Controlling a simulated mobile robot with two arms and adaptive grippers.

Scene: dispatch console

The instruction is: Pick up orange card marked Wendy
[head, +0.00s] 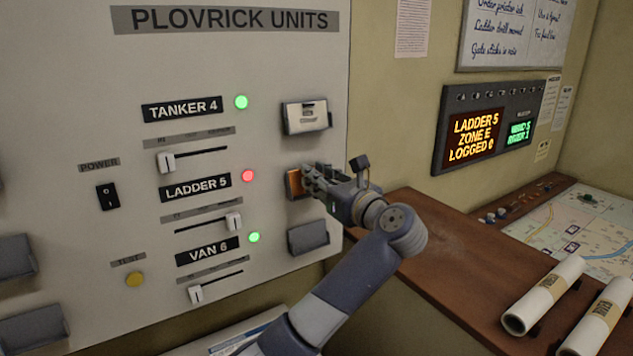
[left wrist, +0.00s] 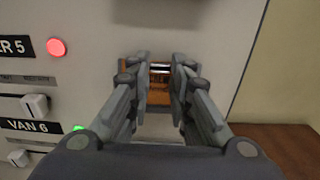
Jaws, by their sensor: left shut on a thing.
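An orange card (head: 294,183) sits at the holder beside the LADDER 5 row on the panel. It also shows between my fingers in the left wrist view (left wrist: 159,92). Any name on it is too small or covered to read. My left gripper (head: 311,182) is shut on the orange card, its fingers on either side of it in the left wrist view. The gripper hides most of the holder. My right gripper is not in view.
A holder with a pale card (head: 306,115) is above, and an empty-looking grey holder (head: 308,237) is below. The panel (head: 80,90) has sliders and lamps to the left. A brown desk (head: 440,265) with rolled papers (head: 543,296) lies at right.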

